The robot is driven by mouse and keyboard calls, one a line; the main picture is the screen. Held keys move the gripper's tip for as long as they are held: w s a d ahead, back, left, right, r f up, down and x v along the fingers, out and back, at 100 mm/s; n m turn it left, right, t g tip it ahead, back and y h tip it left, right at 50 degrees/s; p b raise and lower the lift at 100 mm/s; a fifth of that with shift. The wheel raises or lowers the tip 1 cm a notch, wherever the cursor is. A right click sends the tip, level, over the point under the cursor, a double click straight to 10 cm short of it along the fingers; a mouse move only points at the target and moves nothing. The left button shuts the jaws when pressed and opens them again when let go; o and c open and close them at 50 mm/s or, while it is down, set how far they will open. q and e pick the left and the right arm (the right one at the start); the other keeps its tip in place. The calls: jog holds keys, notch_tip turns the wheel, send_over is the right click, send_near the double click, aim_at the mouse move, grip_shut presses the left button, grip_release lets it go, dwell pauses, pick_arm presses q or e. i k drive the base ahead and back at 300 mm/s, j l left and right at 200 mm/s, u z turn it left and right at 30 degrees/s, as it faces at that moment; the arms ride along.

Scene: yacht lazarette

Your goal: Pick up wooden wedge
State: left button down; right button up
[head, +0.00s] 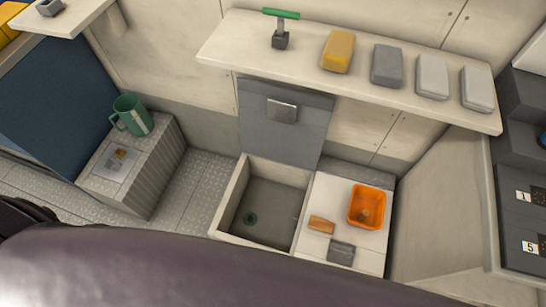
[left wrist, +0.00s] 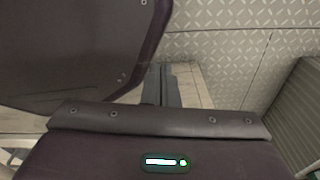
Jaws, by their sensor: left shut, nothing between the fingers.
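A small orange-brown block (head: 321,225), which looks like the wooden wedge, lies on the white counter (head: 309,249) right of the sink; its exact shape is too small to tell. An orange bin (head: 355,222) stands beside it, with a small brownish piece (head: 365,214) inside that I cannot identify. My left gripper (left wrist: 162,70) shows in the left wrist view, its two dark fingers together and empty, over a pale edge and tread-plate floor. Neither gripper shows in the head view, and the wedge is not seen in the left wrist view.
A grey box (head: 341,252) lies near the counter's front edge. The open sink (head: 270,205) is to the left. Above, a shelf (head: 235,45) holds a green-handled tool (head: 281,30), a yellow block (head: 338,52) and grey blocks. A green mug (head: 133,115) stands on a ribbed locker.

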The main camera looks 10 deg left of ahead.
aim_at(317, 224)
jog(key=k+l, duration=0.2)
jog(key=k, duration=0.3)
jog(key=k+l, duration=0.25)
jog(key=k, duration=0.25)
jog(key=k+l, duration=0.2)
jog(key=k, duration=0.3)
